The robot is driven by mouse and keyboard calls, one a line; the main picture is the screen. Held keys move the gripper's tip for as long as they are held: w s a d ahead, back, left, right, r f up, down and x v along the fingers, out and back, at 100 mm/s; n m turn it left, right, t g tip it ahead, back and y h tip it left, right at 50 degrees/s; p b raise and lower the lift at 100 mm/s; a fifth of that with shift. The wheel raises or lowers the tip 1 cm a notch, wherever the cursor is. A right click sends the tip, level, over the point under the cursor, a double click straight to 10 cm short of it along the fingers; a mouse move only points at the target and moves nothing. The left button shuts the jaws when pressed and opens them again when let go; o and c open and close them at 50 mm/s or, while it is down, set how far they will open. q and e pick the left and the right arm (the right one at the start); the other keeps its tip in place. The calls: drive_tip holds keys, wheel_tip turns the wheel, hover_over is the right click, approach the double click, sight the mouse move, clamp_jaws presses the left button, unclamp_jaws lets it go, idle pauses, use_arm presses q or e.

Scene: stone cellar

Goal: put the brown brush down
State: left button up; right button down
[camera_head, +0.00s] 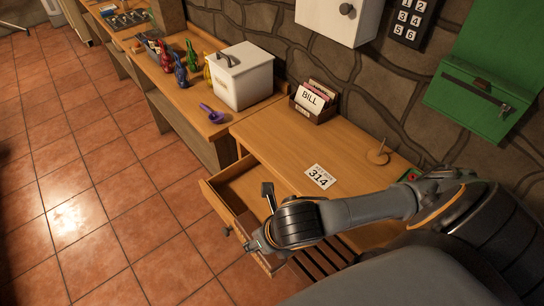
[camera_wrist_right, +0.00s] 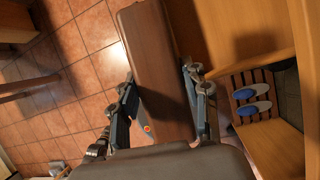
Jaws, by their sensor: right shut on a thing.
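The brown brush (camera_wrist_right: 152,52) shows in the right wrist view as a long, smooth brown block. It lies between the two fingers of my right gripper (camera_wrist_right: 160,76), which is shut on it. Its lower end is hidden by my wrist. In the head view my right gripper (camera_head: 262,242) is by the open drawer (camera_head: 236,186) at the desk's front left. My left gripper is in neither view.
The desk (camera_head: 270,135) carries a 314 card (camera_head: 319,177), a bill holder (camera_head: 313,102) and a wooden spindle (camera_head: 378,152). A white box (camera_head: 240,77) and a purple thing (camera_head: 211,113) stand on the neighbouring bench. A slatted rack (camera_wrist_right: 264,75) holds blue-and-white oval things. Tiled floor is clear at left.

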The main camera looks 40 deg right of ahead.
drive_tip(key=s+d+n, duration=0.1)
drive_tip(key=s+d, duration=0.1)
drive_tip(key=d, duration=0.2)
drive_tip(key=p, duration=0.4)
hover_over(267, 212)
drive_tip(key=s, duration=0.2)
wheel_tip(267, 212, down, 9)
drive_tip(key=shift+d+f, duration=0.1)
drive_tip(key=shift+f, duration=0.1)
drive_tip(key=shift+w+f, duration=0.15)
drive_tip(key=shift+f, duration=1.65)
drive_tip(key=c, duration=0.7)
unclamp_jaws()
drive_tip(key=shift+o, duration=0.2)
drive_tip(key=a+v, duration=0.1)
drive_tip(key=v, duration=1.1)
drive_tip(key=shift+d+b, duration=0.3)
drive_tip(key=shift+b, duration=0.15)
